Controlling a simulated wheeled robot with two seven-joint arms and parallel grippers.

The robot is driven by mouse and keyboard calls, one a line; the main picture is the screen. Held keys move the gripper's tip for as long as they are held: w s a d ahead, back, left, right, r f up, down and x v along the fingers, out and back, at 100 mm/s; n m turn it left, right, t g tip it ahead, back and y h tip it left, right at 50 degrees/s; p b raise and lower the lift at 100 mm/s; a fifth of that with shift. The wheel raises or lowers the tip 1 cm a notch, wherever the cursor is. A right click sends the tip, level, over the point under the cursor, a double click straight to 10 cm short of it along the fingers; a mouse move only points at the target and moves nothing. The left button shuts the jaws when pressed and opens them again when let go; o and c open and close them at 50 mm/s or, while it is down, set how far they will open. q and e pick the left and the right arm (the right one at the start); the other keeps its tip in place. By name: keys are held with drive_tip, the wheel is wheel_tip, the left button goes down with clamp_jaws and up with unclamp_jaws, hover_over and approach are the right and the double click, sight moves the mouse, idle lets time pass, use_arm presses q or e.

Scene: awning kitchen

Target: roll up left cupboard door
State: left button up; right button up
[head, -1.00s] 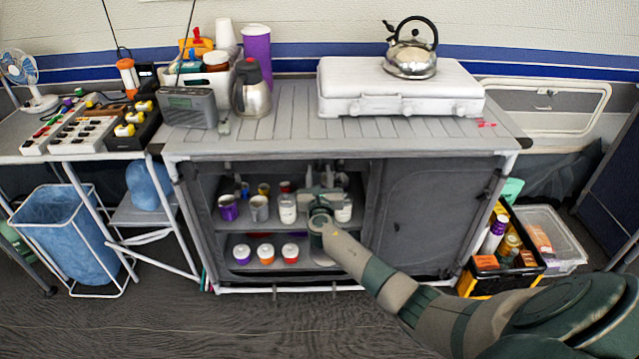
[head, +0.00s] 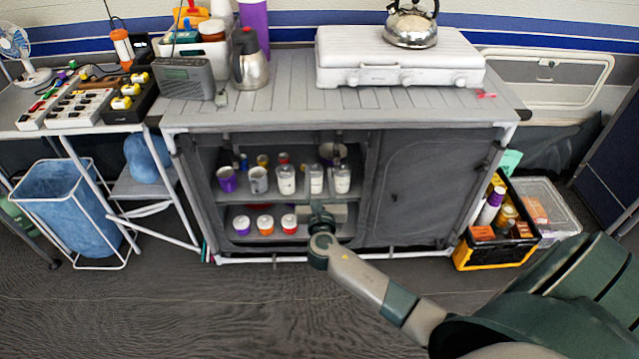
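The grey cupboard (head: 270,262) stands under the counter. Its left compartment is open, showing two shelves of cups and jars. No door cloth hangs over that opening; a dark band (head: 285,143) with short straps runs along its top edge. The right cupboard door (head: 415,190) is closed. My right gripper (head: 322,210) is in front of the lower shelf, at its right side, below the upper jars. The hand hides its fingertips, so I cannot tell whether they are open or shut. My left gripper is not in view.
The upper shelf holds mugs and white jars (head: 315,180); the lower holds several lidded cups (head: 265,224). A black and yellow crate (head: 495,252) stands right of the cupboard and a blue bin (head: 70,215) to the left. The floor in front is clear.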

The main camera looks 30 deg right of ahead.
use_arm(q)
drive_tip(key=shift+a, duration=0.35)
use_arm(e)
drive_tip(key=shift+v, duration=1.1)
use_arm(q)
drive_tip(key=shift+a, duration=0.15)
